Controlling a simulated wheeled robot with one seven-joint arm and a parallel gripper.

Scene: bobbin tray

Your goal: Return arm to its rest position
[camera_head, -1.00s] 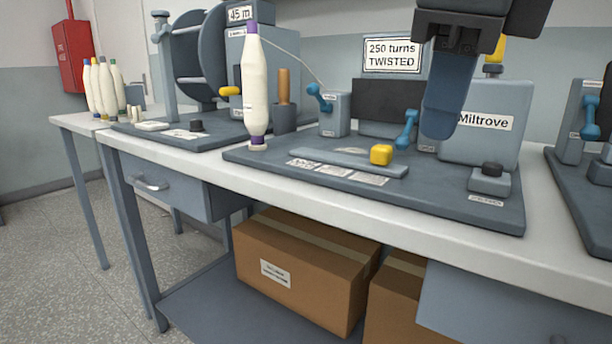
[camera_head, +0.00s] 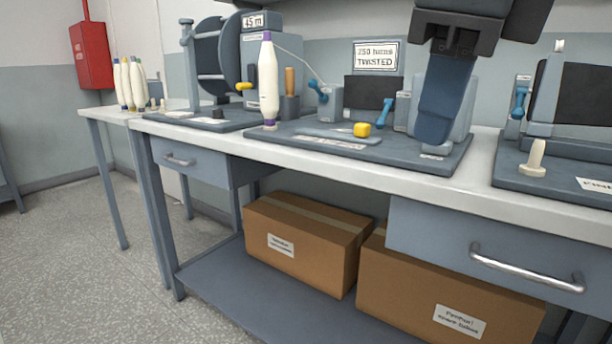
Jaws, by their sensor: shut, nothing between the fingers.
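My gripper (camera_head: 441,112) hangs in the upper right of the head view, pointing down, with its blue fingers together and nothing between them. It appears in front of the twist tester on the bench and hides part of that machine. I cannot tell its exact height above the base plate. A white bobbin (camera_head: 268,82) with purple ends stands upright at the left end of the tester's base plate (camera_head: 400,156), apart from my gripper.
The white bench top (camera_head: 482,178) carries a reel machine (camera_head: 222,60) at left and another device (camera_head: 572,105) at right. Several bobbins (camera_head: 130,84) stand at the far left. Cardboard boxes (camera_head: 300,245) sit below. Floor at left (camera_head: 70,250) is clear.

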